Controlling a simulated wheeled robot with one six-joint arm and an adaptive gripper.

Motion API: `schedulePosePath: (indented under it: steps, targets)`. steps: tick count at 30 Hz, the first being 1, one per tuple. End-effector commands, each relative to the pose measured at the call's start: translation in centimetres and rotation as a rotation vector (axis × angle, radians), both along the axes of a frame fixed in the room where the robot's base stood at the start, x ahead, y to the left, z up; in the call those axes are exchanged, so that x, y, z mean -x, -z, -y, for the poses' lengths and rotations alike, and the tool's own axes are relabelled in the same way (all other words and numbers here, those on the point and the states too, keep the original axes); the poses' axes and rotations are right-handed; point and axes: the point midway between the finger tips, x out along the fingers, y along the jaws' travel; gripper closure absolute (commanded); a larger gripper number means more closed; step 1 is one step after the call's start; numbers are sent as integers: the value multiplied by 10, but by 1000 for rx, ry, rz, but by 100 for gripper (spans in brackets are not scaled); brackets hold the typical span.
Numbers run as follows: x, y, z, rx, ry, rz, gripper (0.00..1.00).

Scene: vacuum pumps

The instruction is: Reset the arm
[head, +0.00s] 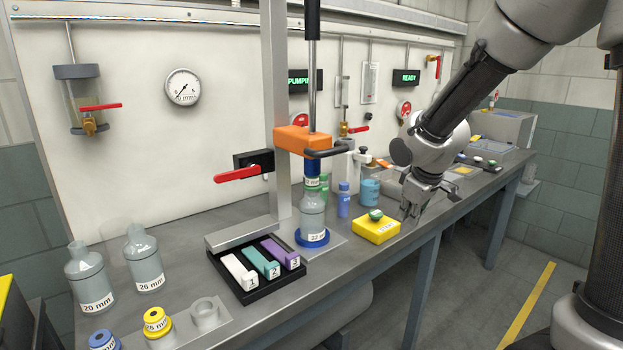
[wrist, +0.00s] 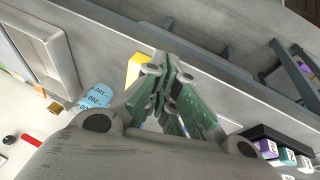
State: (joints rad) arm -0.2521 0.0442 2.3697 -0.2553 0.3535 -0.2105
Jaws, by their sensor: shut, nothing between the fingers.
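My gripper (head: 414,208) hangs from my arm on the right side of the head view, above the front edge of the bench. Its fingers are together with nothing between them. In the wrist view my gripper (wrist: 172,88) points down past the edge of the grey bench.
A press with an orange head (head: 305,141) stands over a bottle (head: 312,218) at mid-bench. A black tray (head: 222,271) holds white, teal and purple blocks. Glass bottles (head: 88,277) stand at left. A blue cup (head: 369,191) stands behind the yellow block. The floor aisle (head: 480,275) at right is free.

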Motion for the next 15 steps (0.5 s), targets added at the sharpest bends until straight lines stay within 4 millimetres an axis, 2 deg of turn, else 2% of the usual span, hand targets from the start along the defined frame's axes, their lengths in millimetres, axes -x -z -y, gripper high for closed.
schedulePosePath:
  steps: [3, 9, 12, 15]
  targets:
    - [63, -20, 32, -20, 190, -106, 100]
    - [174, -58, 68, -103, 476, -213, 100]
    - [216, -74, 76, -158, 562, -205, 100]
    - [237, -87, 82, -206, 599, -146, 100]
